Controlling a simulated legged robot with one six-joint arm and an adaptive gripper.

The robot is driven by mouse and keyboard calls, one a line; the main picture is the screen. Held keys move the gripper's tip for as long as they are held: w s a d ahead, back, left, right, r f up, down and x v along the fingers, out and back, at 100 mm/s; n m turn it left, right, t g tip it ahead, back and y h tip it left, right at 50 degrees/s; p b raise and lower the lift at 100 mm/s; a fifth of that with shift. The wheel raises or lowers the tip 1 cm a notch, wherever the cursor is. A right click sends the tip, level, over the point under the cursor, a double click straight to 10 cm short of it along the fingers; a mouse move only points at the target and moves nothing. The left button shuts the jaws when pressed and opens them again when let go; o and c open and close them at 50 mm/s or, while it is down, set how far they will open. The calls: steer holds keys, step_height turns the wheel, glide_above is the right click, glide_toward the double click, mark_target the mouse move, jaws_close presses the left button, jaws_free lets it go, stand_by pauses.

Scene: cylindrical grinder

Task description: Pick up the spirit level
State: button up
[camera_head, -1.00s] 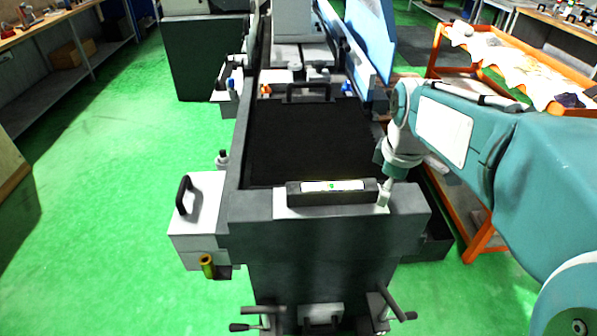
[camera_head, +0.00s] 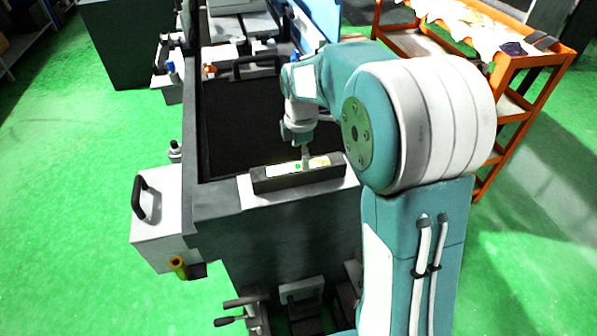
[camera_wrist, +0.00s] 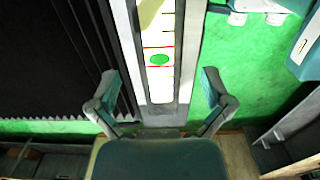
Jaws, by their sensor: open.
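The spirit level (camera_head: 275,183) is a dark grey bar with a pale top strip and a green vial. It lies flat on the light ledge at the near end of the grinder. My gripper (camera_head: 306,160) is open over the right-of-middle part of the level, pointing down. In the wrist view the level (camera_wrist: 188,60) runs up the picture, between the two spread fingers of my gripper (camera_wrist: 160,95). Gaps show on both sides of it, and nothing is held. The height of the fingertips over the level is hard to tell.
The grinder's dark bed cover (camera_head: 240,125) lies behind the level, with a black handle (camera_head: 255,66) at its far end. A white box with a black handle (camera_head: 144,197) is at the left. An orange cart (camera_head: 545,90) stands at the right, with green floor around.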

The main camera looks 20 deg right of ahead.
mark_target(297, 166)
steer(key=shift+a+f, duration=0.2)
steer(key=shift+f, duration=0.15)
steer(key=f, duration=0.3)
steer(key=shift+w+a+f, duration=0.1)
steer(key=shift+a+f, duration=0.1)
steer(key=shift+f, duration=0.2)
steer(key=shift+d+f, duration=0.2)
steer(key=shift+f, duration=0.3)
steer(key=shift+a, duration=0.1)
steer(key=c, duration=1.3)
